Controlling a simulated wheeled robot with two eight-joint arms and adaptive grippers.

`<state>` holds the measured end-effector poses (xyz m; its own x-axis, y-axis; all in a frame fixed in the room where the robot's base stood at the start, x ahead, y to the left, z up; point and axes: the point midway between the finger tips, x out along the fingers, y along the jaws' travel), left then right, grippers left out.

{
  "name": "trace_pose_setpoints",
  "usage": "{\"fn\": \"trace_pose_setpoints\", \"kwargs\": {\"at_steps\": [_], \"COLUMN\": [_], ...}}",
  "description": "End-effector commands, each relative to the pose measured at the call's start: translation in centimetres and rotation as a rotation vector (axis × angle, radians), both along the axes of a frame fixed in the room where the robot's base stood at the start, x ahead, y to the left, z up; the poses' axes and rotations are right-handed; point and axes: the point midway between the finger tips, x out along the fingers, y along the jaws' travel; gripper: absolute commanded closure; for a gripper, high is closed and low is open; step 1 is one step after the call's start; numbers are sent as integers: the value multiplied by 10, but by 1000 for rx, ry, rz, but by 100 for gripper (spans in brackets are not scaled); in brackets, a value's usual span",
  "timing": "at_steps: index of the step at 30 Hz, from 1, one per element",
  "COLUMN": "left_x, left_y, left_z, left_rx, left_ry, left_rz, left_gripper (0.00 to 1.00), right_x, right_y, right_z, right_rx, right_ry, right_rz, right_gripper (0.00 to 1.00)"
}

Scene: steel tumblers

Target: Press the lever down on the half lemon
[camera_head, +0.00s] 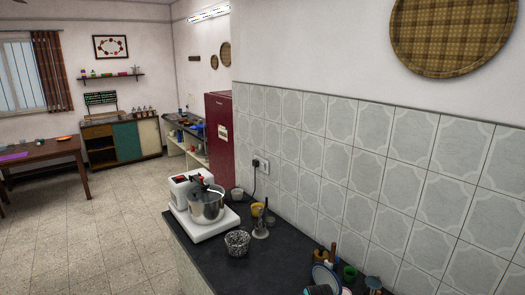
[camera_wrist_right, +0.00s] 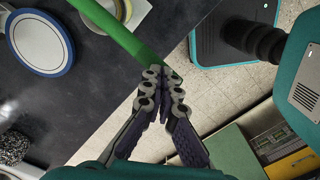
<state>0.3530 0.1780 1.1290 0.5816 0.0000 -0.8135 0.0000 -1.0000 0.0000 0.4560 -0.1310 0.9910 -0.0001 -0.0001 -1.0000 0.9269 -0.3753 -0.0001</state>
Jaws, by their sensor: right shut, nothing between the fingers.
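A long green bar (camera_wrist_right: 128,33), which looks like the lever, runs from the top of the right wrist view down to my fingertips. My right gripper (camera_wrist_right: 162,72) is shut and empty, its tips at the bar's lower end; I cannot tell whether they touch it. Behind the bar is a pale round part with a yellowish rim (camera_wrist_right: 122,10), partly hidden and cut off by the picture edge. I cannot make out the half lemon for certain. My left gripper is not in view.
The dark counter (camera_head: 205,257) holds a mixer with a steel bowl (camera_head: 207,206), a textured metal tumbler (camera_head: 237,243) and a blue-rimmed white disc (camera_wrist_right: 40,40) beside the green bar. A tiled wall (camera_head: 365,180) bounds the counter. Open floor lies to the left.

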Motion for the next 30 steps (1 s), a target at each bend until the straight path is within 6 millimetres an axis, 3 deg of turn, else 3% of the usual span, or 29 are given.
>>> {"fn": "trace_pose_setpoints", "kwargs": {"at_steps": [13,30], "left_x": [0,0], "left_y": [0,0], "left_z": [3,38], "left_rx": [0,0], "left_ry": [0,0], "left_rz": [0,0], "left_gripper": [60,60], "right_x": [0,0], "right_y": [0,0], "right_z": [4,51], "right_rx": [0,0], "right_ry": [0,0], "right_rz": [0,0], "right_gripper": [100,100]}}
